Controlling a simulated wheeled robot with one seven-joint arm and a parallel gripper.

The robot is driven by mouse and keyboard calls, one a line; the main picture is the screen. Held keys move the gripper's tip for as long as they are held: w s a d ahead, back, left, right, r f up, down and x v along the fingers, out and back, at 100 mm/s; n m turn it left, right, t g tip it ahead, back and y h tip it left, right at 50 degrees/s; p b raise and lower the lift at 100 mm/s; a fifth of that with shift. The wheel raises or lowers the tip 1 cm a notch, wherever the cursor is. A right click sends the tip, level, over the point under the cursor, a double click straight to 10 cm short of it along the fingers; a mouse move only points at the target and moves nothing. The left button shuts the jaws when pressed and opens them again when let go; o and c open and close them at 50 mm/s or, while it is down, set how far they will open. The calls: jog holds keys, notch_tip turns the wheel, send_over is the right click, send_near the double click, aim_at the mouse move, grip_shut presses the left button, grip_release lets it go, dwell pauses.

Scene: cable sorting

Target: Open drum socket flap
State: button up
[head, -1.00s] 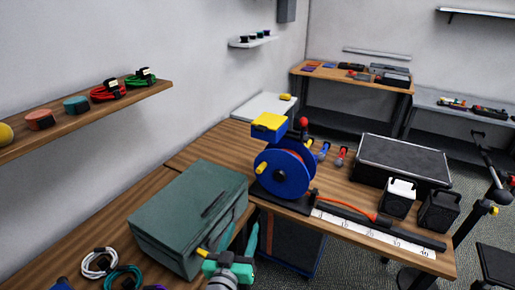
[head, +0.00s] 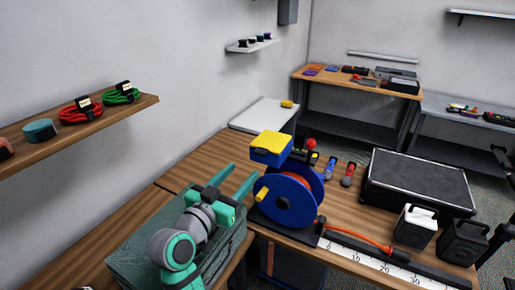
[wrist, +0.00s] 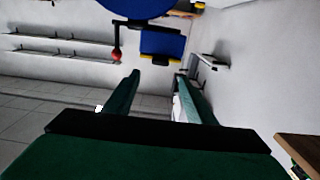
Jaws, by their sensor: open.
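The cable drum (head: 292,200) is blue with orange cable and a yellow crank knob. It stands on the wooden table. A blue socket box sits at its top, and its yellow flap (head: 272,145) lies over the box and looks shut. My gripper (head: 246,172) is open and empty, left of the drum and apart from it, with its fingers pointing towards the drum side. In the wrist view, the blue socket box (wrist: 163,45) with yellow edges shows beyond my open fingers (wrist: 158,76). The drum shows partly at the top edge of that view.
A dark green case (head: 130,245) lies under my arm. A red ball knob (head: 311,144) stands behind the drum. A black case (head: 418,180), white and black boxes and a ruler strip (head: 375,262) are to the right. A wall shelf (head: 75,125) holds cable coils at left.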

aim_at(259, 153)
jog(key=x, duration=1.1)
jog(key=shift+s, duration=0.1)
jog(key=shift+c, duration=0.6)
grip_shut()
jog(key=shift+r, duration=0.1)
